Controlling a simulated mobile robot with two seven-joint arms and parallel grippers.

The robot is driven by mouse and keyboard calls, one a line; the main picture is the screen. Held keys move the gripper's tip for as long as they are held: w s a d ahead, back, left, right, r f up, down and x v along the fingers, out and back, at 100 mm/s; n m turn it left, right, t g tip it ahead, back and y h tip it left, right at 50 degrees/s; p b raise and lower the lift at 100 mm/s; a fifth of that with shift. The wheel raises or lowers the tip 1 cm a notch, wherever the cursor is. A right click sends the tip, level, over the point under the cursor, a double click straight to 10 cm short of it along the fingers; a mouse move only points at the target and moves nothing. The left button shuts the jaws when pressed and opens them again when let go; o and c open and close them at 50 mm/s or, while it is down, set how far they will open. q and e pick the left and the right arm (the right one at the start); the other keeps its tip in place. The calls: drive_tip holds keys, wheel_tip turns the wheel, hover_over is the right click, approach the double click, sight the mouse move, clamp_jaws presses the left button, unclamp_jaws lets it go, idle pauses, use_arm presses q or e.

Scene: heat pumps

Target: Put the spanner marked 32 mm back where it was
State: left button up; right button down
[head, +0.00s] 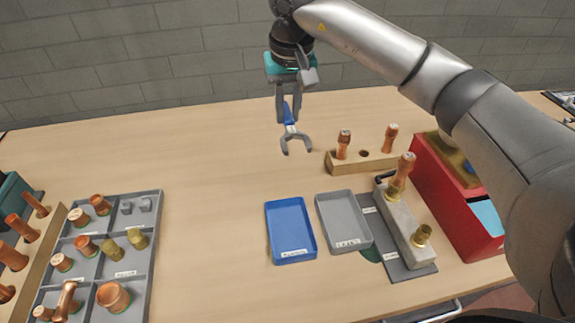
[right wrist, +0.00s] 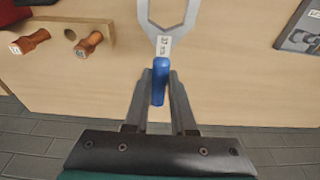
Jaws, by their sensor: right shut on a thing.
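My right gripper (head: 288,116) is shut on the blue handle of a spanner (head: 296,140). The spanner hangs with its grey open jaw downward, apparently above the table behind the trays. In the right wrist view, my gripper (right wrist: 160,82) grips the blue handle and the spanner's grey jaw (right wrist: 167,18) points away from it. My left gripper is not in view.
A wooden block (head: 372,165) with copper pieces and an empty hole stands right of the spanner. A blue tray (head: 291,253), a grey tray (head: 347,247), a fixture with brass fittings (head: 407,225) and a red box (head: 440,200) stand nearer. A compartment tray (head: 147,262) is left. The table's middle left is clear.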

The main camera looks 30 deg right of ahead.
sight(290, 125)
wheel_tip(290, 125, down, 13)
drive_tip(key=shift+f+b, duration=0.1)
drive_tip(key=shift+b, duration=0.45)
drive_tip(key=shift+f+b, duration=0.4)
drive_tip(key=c, duration=0.7)
unclamp_jaws()
drive_tip(key=shift+c, duration=0.2)
drive_tip(key=shift+r, duration=0.15)
drive_tip(key=shift+r+p, duration=0.25)
drive_tip(key=shift+p, duration=0.15)
drive_tip(key=r, duration=0.4)
drive_tip(key=s+r+p, duration=0.1)
drive_tip(key=r, duration=0.3)
drive_tip(key=s+r, duration=0.1)
drive_tip(key=r, duration=0.3)
drive_tip(key=shift+a, duration=0.2)
